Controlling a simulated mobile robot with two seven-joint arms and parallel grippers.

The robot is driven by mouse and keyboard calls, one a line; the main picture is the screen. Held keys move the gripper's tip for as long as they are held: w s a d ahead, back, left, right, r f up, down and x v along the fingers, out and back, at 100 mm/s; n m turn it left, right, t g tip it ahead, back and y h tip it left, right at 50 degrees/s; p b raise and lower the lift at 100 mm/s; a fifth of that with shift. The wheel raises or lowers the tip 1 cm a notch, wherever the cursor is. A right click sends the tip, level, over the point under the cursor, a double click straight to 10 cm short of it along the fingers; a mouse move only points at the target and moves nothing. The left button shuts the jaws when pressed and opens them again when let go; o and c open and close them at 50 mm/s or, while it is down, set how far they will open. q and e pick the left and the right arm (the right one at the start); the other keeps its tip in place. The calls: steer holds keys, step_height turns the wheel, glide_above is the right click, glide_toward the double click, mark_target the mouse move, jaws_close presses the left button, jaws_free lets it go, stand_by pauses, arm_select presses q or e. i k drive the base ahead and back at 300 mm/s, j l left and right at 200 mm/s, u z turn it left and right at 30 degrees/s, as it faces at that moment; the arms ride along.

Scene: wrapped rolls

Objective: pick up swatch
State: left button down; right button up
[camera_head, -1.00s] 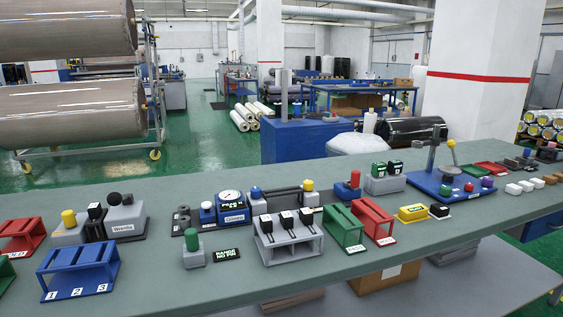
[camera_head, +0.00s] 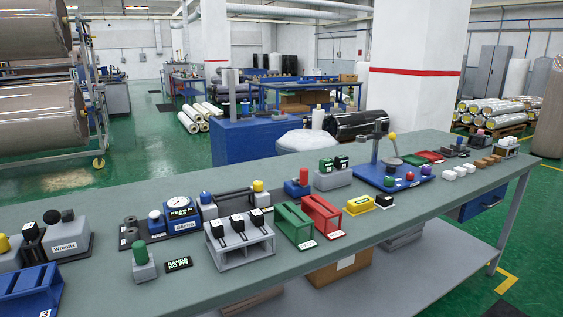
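No item carries a readable label saying swatch, so I cannot tell which one it is. Small flat pieces lie on the long grey-green bench (camera_head: 350,246): a green tray (camera_head: 413,159) and a red tray (camera_head: 430,156) at the far right. A grey rack (camera_head: 240,250) in the middle holds black pieces with white tags (camera_head: 237,222). A grey block (camera_head: 333,179) behind holds black pieces with green tops (camera_head: 326,165). Neither of my grippers is in view.
Green rack (camera_head: 296,226), red rack (camera_head: 322,216), yellow block (camera_head: 360,204) and blue stand (camera_head: 395,179) crowd the bench. White blocks (camera_head: 460,171) and brown blocks (camera_head: 487,162) sit near its right end. Open green floor (camera_head: 480,285) lies to the right.

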mark_target(30, 231)
steer(key=u, duration=1)
